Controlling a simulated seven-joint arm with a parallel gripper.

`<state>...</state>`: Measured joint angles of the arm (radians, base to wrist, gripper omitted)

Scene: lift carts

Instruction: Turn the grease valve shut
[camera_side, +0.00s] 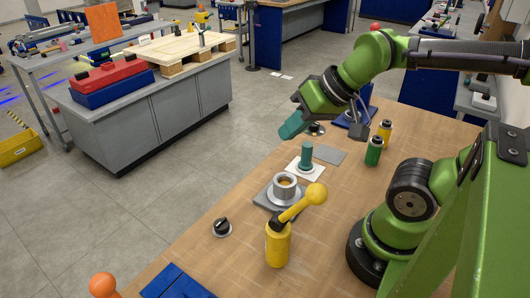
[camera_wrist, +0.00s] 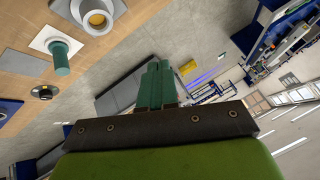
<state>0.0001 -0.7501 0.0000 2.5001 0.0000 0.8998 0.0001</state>
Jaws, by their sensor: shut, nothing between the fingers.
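One knob (camera_side: 222,227) is near the table's left edge. The other knob (camera_side: 316,129) is farther back, near my gripper; a dark round dial, likely the same one, shows in the wrist view (camera_wrist: 43,92). A yellow cylinder (camera_side: 278,245) has a yellow lever with a ball end, tilted up to the right. My gripper (camera_side: 292,126) has teal fingers, shut and empty, held above the table's back part. The fingers also show in the wrist view (camera_wrist: 157,82).
A teal post (camera_side: 306,155) on a white plate and a metal ring (camera_side: 285,185) on a grey base stand mid-table. Green (camera_side: 373,152) and yellow (camera_side: 384,131) bottles stand to the right.

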